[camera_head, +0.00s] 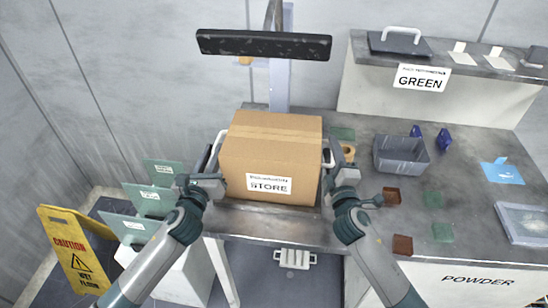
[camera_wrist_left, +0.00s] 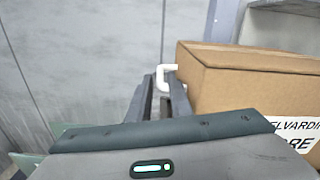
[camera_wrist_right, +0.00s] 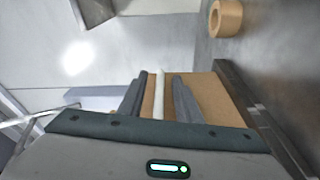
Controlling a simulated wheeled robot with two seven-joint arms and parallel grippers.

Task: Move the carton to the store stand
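The brown carton (camera_head: 270,150), labelled STORE, appears to rest upright near the front edge of the grey worktop (camera_head: 270,222). It has a white handle on each side. My left gripper (camera_head: 212,160) is at the carton's left side; in the left wrist view, its fingertips flank the white left handle (camera_wrist_left: 162,76), and whether they press on it is unclear. My right gripper (camera_head: 333,162) is at the right side; in the right wrist view, its fingers stand apart around the white right handle (camera_wrist_right: 160,95), with gaps on both sides. The store stand cannot be made out for certain.
A black screen (camera_head: 265,45) on a post stands behind the carton. A grey bin (camera_head: 400,155), small tiles and a tape roll (camera_head: 348,152) lie to the right. A shelf labelled GREEN (camera_head: 422,78) is at back right. A yellow wet-floor sign (camera_head: 72,255) stands at left.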

